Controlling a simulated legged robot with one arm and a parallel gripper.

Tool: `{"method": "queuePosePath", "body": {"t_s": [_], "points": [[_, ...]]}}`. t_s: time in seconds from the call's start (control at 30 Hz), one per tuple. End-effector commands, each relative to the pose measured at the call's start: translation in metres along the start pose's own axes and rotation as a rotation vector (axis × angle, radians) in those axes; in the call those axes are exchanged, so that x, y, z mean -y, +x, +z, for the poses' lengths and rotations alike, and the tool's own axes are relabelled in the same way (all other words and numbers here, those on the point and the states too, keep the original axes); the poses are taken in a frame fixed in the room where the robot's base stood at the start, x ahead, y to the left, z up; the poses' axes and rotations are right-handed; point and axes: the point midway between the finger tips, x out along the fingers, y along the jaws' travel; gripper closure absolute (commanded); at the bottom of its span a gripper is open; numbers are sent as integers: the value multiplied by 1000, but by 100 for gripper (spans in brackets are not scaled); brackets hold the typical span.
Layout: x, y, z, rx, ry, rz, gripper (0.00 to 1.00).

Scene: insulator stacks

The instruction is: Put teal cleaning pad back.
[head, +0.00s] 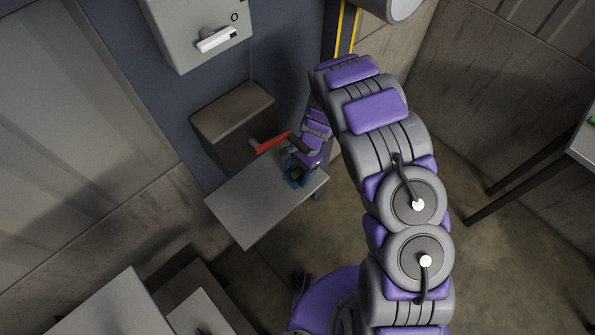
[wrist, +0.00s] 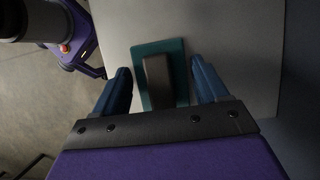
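The teal cleaning pad (wrist: 180,67) lies flat on a grey tabletop, with a dark block-like handle (wrist: 157,80) on top. In the head view the teal pad (head: 291,183) shows only in part near the table's right end, mostly covered by my gripper (head: 299,172). In the wrist view my gripper (wrist: 163,83) has its two blue fingers spread wide, one on each side of the pad. The fingers do not touch the handle. Their exact height above the table cannot be told.
The small grey table (head: 245,208) is otherwise mostly clear. A brown box (head: 233,125) stands behind it, with a red bar (head: 271,142) close to my gripper. A grey wall cabinet (head: 195,28) with a white handle hangs above. Another table (head: 582,140) stands at far right.

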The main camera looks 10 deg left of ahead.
Motion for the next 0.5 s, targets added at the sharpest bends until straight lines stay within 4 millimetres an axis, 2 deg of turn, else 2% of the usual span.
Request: {"method": "queuePosePath", "body": {"t_s": [0.03,0.13,0.4,0.5], "points": [[0,0,0,0,0,0,22],[0,0,0,0,0,0,12],[0,-1,0,0,0,0,12],[0,-8,1,0,-1,-1,12]]}}
